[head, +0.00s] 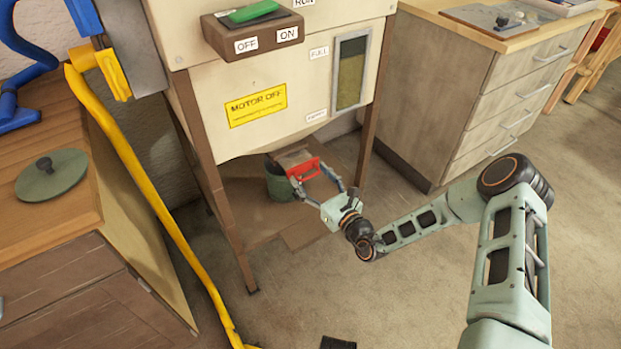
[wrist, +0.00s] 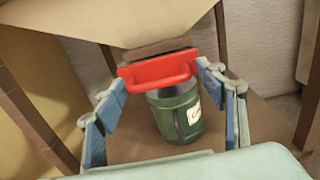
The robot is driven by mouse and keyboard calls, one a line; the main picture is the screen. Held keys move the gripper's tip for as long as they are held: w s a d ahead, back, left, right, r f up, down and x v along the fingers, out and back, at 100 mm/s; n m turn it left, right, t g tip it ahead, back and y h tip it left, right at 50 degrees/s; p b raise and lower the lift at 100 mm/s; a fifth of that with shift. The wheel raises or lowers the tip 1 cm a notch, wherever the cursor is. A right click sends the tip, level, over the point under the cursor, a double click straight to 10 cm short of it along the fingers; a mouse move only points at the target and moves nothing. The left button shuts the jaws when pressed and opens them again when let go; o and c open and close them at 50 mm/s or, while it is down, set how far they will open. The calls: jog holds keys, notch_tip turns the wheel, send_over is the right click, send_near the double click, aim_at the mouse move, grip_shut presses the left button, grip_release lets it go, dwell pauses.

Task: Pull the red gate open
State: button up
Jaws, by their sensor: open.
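The red gate (head: 303,170) is a small red plate with a handle under the cream hopper. In the wrist view the red gate (wrist: 158,72) sits at the bottom of the hopper's sloping underside, with its handle bar facing me. My gripper (head: 319,184) is open in front of it. In the wrist view the blue finger pads of my gripper (wrist: 160,90) stand to the left and right of the gate. I cannot tell whether either finger touches it. A dark green can (wrist: 178,115) stands below the gate; it also shows in the head view (head: 280,183).
The hopper (head: 210,110) stands on brown legs (head: 222,215) either side of the gate. Its front carries a green switch (head: 254,11) and a yellow "MOTOR OFF" sign (head: 256,105). A drawer cabinet (head: 490,95) is right; a wooden bench (head: 60,240) and yellow tube (head: 150,185) are left.

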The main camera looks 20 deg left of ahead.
jog(key=shift+w+a, duration=0.15)
jog(key=shift+a, duration=0.05)
jog(key=shift+c, duration=0.2)
jog(key=c, duration=1.3)
jog(key=p+v, duration=0.3)
jog(key=v, duration=0.5)
jog(key=shift+d+p, duration=0.25)
jog(key=shift+p, duration=0.15)
jog(key=shift+c, duration=0.2)
jog(key=o, duration=1.4)
